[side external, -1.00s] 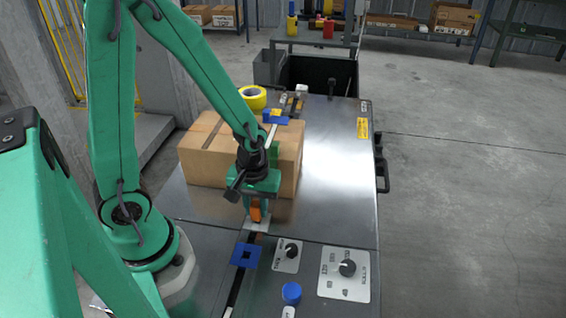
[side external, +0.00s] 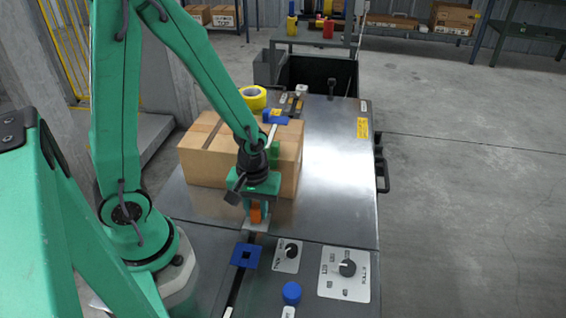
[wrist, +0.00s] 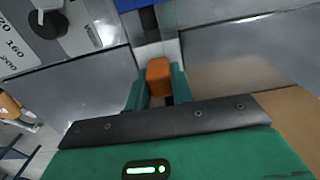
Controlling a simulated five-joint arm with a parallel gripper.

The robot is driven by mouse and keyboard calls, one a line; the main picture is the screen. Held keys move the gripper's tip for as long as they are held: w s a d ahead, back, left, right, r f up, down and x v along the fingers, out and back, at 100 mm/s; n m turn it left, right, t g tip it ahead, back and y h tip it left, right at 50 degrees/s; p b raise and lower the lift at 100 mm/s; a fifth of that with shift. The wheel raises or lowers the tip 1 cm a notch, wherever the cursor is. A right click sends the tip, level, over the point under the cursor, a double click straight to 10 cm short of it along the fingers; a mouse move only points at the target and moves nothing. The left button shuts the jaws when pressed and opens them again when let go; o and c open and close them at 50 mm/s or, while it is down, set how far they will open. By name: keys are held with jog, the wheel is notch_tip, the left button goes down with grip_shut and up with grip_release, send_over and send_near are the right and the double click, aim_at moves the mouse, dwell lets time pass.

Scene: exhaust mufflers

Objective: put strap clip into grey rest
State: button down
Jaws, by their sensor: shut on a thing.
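The orange strap clip (side external: 256,212) is held between the green fingers of my gripper (side external: 256,206), low over the table. In the wrist view the clip (wrist: 158,74) shows between the two fingertips (wrist: 157,88). The grey rest (side external: 256,226) appears to be the light grey plate directly below the clip; the gripper and clip hide part of it. I cannot tell whether the clip touches the plate or hangs just above it.
A blue square piece with a hole (side external: 246,256) lies just in front of the plate. A cardboard box (side external: 205,160) stands close behind my gripper. The steel table (side external: 335,190) is clear to the right.

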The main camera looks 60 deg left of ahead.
jog(key=shift+f, duration=0.1)
jog(key=c, duration=1.1)
grip_release()
jog(key=shift+c, duration=0.2)
jog(key=shift+r, duration=3.9)
notch_tip(320, 180, up, 16)
jog(key=s+a+m+t, duration=0.1)
jog(key=s+m+t, duration=0.1)
jog(key=m+t, duration=0.3)
jog(key=m, duration=0.4)
jog(key=shift+s+f+t, duration=0.15)
jog(key=shift+s+t, duration=0.15)
jog(key=shift+s, duration=0.05)
